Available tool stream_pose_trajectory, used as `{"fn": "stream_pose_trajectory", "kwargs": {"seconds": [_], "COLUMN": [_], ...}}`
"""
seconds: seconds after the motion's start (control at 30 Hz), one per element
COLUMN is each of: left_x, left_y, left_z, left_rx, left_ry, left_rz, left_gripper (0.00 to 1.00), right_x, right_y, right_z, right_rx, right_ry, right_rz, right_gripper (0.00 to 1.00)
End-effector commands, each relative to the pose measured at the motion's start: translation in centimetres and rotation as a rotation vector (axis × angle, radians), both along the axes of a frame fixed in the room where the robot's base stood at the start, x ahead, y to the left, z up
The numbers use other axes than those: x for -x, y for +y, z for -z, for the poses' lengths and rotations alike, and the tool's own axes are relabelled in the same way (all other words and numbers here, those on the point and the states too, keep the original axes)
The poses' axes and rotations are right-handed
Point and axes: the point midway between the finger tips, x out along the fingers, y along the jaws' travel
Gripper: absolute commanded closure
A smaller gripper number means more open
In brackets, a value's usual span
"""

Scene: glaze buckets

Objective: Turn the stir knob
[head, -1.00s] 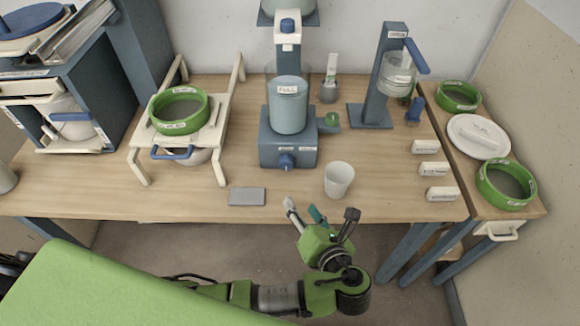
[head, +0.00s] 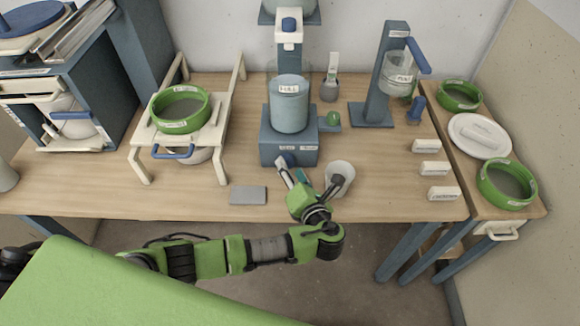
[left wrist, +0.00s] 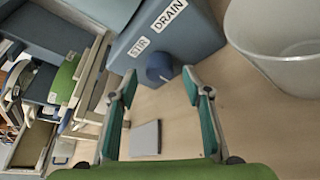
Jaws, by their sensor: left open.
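The stir knob (left wrist: 159,66) is a round blue knob on the front of the blue-grey mixer base (head: 268,150), under a label reading STIR in the left wrist view. In the head view the knob (head: 282,160) is partly covered by my left gripper (head: 291,176). My left gripper is open, its two teal-padded fingers (left wrist: 160,84) pointing at the base. In the left wrist view the knob shows between and beyond the fingertips, closer to the right finger; I cannot tell whether they touch. My right gripper is not in view.
A white cup (head: 340,178) stands right beside my left gripper. A grey flat plate (head: 248,195) lies to the left on the table. A container labelled FULL (head: 289,112) sits on the mixer base. White labelled blocks (head: 431,168) stand at the right.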

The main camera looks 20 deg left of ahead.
Motion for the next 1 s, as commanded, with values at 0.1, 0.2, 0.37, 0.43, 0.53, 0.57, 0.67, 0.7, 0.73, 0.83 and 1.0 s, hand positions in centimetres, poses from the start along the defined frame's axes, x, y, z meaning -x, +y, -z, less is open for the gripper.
{"fn": "stream_pose_trajectory", "kwargs": {"seconds": [0.1, 0.2, 0.37, 0.43, 0.53, 0.57, 0.67, 0.7, 0.73, 0.83, 1.0], "left_x": [-0.88, -1.17, -1.22, -1.21, -1.2, -1.2, -1.19, -1.19, -1.19, -1.18, -1.16], "left_y": [0.61, 0.83, 0.88, 0.86, 0.85, 0.85, 0.85, 0.85, 0.85, 0.85, 0.88], "left_z": [0.22, 0.34, 0.38, 0.39, 0.38, 0.38, 0.39, 0.39, 0.39, 0.34, 0.14], "left_rx": [0.0, 0.0, 0.0, 0.0, 0.001, 0.001, 0.001, 0.001, 0.001, 0.005, 0.039], "left_ry": [-0.001, 0.0, 0.0, 0.0, 0.0, 0.0, 0.0, 0.0, 0.0, 0.0, -0.01], "left_rz": [-0.001, -0.002, -0.002, -0.002, -0.001, -0.001, -0.001, -0.001, -0.001, 0.0, 0.0], "left_gripper": [0.55, 0.55, 0.55, 0.55, 0.73, 0.81, 0.94, 0.94, 0.94, 0.94, 0.94], "right_x": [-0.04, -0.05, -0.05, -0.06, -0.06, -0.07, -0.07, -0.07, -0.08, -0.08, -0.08], "right_y": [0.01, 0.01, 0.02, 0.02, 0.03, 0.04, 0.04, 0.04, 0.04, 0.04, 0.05], "right_z": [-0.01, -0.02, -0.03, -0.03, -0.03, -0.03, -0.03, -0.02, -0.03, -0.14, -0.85], "right_rx": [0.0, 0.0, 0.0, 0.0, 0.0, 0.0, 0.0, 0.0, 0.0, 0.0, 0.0], "right_ry": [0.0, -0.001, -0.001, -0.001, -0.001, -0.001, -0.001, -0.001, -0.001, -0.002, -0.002], "right_rz": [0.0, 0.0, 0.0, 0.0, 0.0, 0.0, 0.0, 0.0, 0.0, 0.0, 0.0], "right_gripper": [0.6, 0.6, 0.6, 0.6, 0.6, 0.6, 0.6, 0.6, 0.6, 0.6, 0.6]}}
